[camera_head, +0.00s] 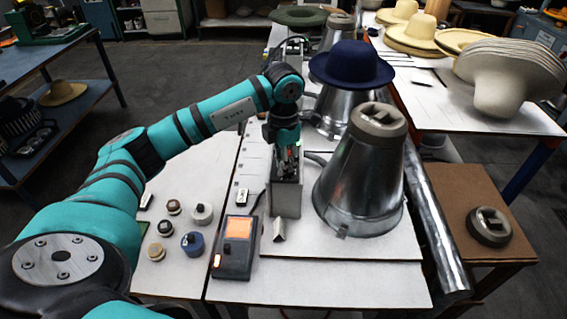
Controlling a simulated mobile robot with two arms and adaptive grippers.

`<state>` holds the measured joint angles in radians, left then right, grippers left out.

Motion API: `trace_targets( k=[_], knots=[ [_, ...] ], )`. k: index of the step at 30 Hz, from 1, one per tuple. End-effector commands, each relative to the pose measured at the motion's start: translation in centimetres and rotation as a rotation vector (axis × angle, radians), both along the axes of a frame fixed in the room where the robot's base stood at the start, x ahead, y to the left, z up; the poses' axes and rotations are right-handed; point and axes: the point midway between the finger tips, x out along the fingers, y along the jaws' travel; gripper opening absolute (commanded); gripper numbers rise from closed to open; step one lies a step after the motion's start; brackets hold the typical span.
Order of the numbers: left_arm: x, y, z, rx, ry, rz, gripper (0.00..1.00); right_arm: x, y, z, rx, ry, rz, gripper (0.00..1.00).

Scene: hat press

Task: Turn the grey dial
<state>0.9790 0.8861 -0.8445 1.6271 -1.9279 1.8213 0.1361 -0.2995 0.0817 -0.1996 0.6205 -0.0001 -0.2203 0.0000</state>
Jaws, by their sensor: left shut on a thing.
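My left gripper (288,165) points down at the top of a narrow grey box (287,197) beside the metal cone. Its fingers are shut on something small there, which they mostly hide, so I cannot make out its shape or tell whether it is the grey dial. A light grey round knob (202,214) stands on the white board at the left, apart from the gripper. My right gripper is not in view.
A blue knob (193,242) and a few dark-and-cream knobs (156,251) stand near the light grey one. A control box with an orange screen (238,228) is in front. A large metal cone (362,185) crowds the gripper's right. A navy hat (351,66) is behind.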

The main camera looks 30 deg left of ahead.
Motion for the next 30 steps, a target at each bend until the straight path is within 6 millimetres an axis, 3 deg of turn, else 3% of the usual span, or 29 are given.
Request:
trace_targets(
  k=[10, 26, 27, 30],
  knots=[
    [0.05, 0.01, 0.12, 0.001, -0.003, 0.161, 0.0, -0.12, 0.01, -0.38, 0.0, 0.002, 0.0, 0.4],
    [0.05, 0.01, 0.18, 0.001, -0.003, 0.192, 0.0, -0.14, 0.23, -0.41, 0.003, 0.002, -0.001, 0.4],
    [0.05, 0.02, 0.19, 0.001, -0.003, 0.192, 0.14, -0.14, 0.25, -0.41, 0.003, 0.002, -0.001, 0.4],
    [0.04, 0.0, 0.16, 0.001, -0.003, 0.192, 0.27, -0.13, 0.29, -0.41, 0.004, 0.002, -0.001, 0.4]
  ],
)
